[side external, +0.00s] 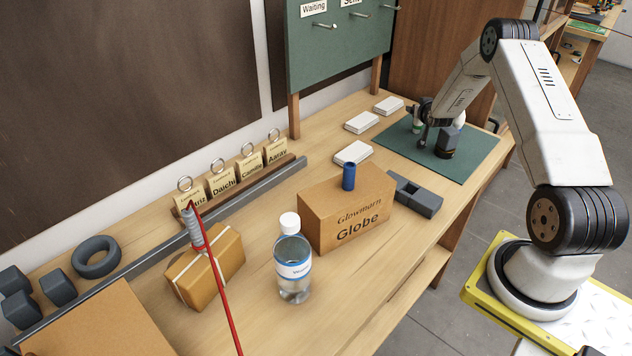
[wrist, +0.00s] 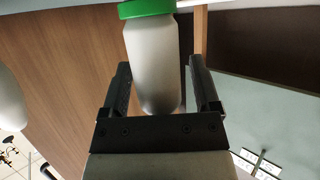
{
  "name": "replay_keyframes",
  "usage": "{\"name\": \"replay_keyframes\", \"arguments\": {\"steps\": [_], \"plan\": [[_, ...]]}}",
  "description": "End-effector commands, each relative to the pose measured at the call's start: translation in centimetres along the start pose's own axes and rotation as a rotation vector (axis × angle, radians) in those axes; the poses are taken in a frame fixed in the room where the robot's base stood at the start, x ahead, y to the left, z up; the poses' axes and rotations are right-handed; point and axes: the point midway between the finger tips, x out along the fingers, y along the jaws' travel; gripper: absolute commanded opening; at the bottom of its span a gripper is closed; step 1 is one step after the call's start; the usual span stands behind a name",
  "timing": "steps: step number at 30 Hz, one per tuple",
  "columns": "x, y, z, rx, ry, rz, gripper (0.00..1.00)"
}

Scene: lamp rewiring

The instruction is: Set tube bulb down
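The tube bulb, a whitish cylinder with a green cap (wrist: 154,55), fills the space between the fingers of my gripper (wrist: 160,85) in the wrist view. One finger lies along each side, and a thin pale strip shows beside the right finger. In the side view my gripper (side external: 421,133) is low over the dark green mat (side external: 477,165), near its far left part. A small green part of the bulb (side external: 416,127) shows there. I cannot tell whether the bulb touches the mat.
A dark object with a yellow band (side external: 445,147) stands on the mat close to my gripper. White pads (side external: 362,122) lie to the left. A Globe box (side external: 345,218), a grey holder (side external: 415,196) and a clear bottle (side external: 293,270) stand nearer. The mat's near right part is clear.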

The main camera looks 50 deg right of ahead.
Motion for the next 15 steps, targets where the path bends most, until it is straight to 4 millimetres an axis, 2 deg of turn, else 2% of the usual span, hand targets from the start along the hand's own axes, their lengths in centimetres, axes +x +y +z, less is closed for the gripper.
{"name": "replay_keyframes", "arguments": {"steps": [15], "plan": [[-0.31, 0.0, -0.26, 0.0, -0.002, 0.0, 0.8]]}}
